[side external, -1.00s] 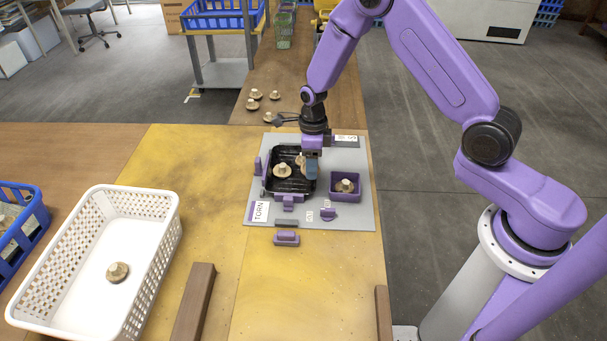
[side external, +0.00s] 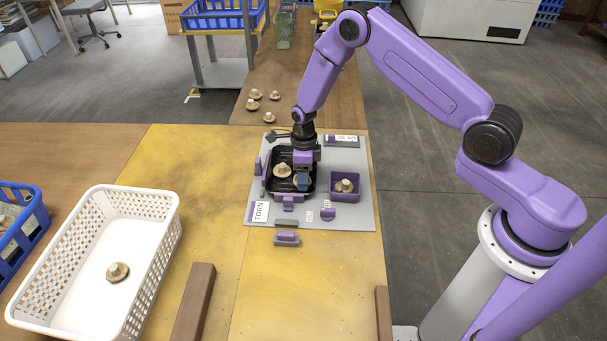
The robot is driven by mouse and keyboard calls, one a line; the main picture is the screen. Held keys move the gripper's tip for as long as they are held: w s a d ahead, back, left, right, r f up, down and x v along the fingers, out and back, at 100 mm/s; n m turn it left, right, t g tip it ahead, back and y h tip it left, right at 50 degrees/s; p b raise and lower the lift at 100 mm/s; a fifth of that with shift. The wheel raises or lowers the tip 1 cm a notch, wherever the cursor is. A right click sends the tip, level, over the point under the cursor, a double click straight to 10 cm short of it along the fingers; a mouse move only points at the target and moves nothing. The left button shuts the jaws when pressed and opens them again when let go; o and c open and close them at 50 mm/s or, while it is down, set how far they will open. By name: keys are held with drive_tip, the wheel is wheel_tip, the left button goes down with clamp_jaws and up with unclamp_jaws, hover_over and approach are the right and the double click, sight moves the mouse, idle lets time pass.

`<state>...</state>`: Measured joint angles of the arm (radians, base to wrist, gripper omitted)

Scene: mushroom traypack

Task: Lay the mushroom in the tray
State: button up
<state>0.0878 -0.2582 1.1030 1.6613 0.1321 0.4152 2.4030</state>
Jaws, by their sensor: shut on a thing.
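The black tray (side external: 277,188) sits on the grey board, and one pale mushroom (side external: 282,170) lies in its left part. My gripper (side external: 302,184) is low over the right part of the tray, pointing down. It is shut on another mushroom (side external: 296,180), which is mostly hidden behind the fingers. I cannot tell whether the held mushroom touches the tray floor.
A purple bin (side external: 332,197) holding a mushroom (side external: 346,186) stands right of the tray. Purple fixtures and a TORN label (side external: 260,211) surround the tray. A white basket (side external: 160,235) with one mushroom (side external: 117,271) is at left. Several loose mushrooms (side external: 254,94) lie behind.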

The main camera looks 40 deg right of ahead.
drive_tip(key=shift+f, duration=0.1)
drive_tip(key=o, duration=0.5)
drive_tip(key=shift+c, duration=0.2)
wheel_tip(320, 180, up, 12)
drive_tip(key=s+a+r+n, duration=0.45)
drive_tip(key=r+n, duration=0.25)
drive_tip(key=n, duration=0.2)
drive_tip(key=s+d+r+n, duration=0.2)
drive_tip(key=s+r+n, duration=0.1)
drive_tip(key=s+n, duration=0.7)
drive_tip(key=s+d+r+n, duration=0.1)
drive_tip(key=s+r+n, duration=0.2)
drive_tip(key=s+n, duration=0.7)
drive_tip(key=s+d+r+n, duration=0.2)
drive_tip(key=s+r+n, duration=0.1)
drive_tip(key=s+n, duration=0.7)
drive_tip(key=shift+s+d+r+n+t, duration=0.2)
drive_tip(key=shift+s+d+n+t, duration=0.1)
drive_tip(key=shift+s+d+t, duration=0.1)
